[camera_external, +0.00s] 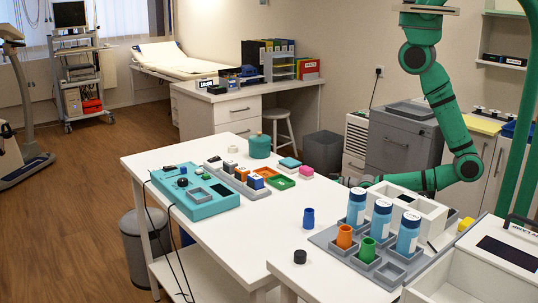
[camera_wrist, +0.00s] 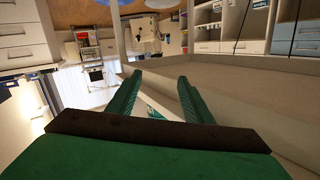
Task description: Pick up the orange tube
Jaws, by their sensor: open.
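The orange tube (camera_external: 344,237) stands upright in a compartment of the grey tray (camera_external: 325,240) on the white table, left of a green tube (camera_external: 367,249). Tall blue-labelled bottles (camera_external: 381,220) stand behind and beside it. The orange tube does not show in that view.
A blue tube (camera_external: 308,218) and a black cap (camera_external: 299,257) stand on the table left of the tray. A white box (camera_external: 420,208) stands behind the bottles. A teal device (camera_external: 195,192) is at the table's left. The table's middle is clear.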

